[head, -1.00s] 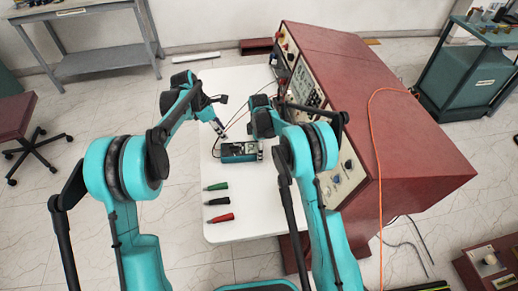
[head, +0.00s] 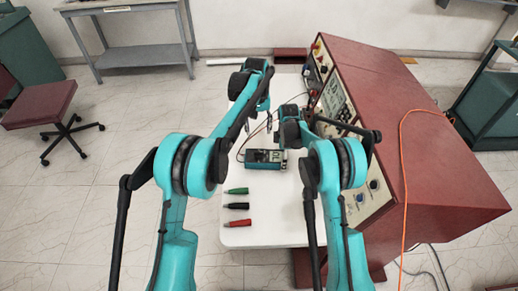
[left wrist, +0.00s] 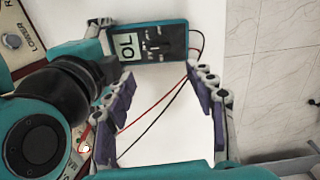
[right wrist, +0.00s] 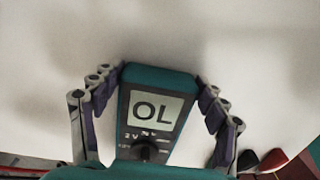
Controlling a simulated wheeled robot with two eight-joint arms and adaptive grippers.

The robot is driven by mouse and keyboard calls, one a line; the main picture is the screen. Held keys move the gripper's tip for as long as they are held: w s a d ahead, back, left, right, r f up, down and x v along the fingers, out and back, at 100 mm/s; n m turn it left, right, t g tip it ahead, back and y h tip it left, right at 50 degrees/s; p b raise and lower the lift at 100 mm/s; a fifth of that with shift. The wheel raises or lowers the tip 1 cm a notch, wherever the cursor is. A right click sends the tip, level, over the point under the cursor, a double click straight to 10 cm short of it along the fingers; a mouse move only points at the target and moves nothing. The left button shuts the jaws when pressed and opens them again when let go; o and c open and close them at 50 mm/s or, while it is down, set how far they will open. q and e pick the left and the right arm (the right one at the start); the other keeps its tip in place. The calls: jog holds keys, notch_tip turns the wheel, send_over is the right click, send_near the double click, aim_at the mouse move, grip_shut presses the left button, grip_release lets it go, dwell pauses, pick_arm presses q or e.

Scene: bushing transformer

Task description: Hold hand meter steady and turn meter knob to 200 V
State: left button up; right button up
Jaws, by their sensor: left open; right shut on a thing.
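The hand meter (head: 265,156) is a teal-edged black box on the white table. Its display reads OL in the right wrist view (right wrist: 158,109). My right gripper (right wrist: 155,80) is shut on the meter, with a finger along each side. The meter's dark round knob (right wrist: 145,150) sits below the display, partly cut off by my gripper body. My left gripper (left wrist: 160,75) is open and empty. Its fingertips are apart from the meter (left wrist: 168,42), which shows beyond them in the left wrist view. I cannot read the knob's setting.
Red and black leads (left wrist: 150,108) run from the meter near my left fingers. Green, black and red plugs (head: 237,206) lie on the table's front left. The large red console (head: 400,150) stands along the right edge.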

aim_at(259, 154)
pick_arm(q)
jog(key=shift+m, duration=0.7)
notch_tip(259, 154, down, 12)
jog(key=shift+d+r, duration=0.1)
jog(key=shift+r, duration=0.05)
jog(key=shift+c, duration=0.3)
jog(key=c, duration=1.1)
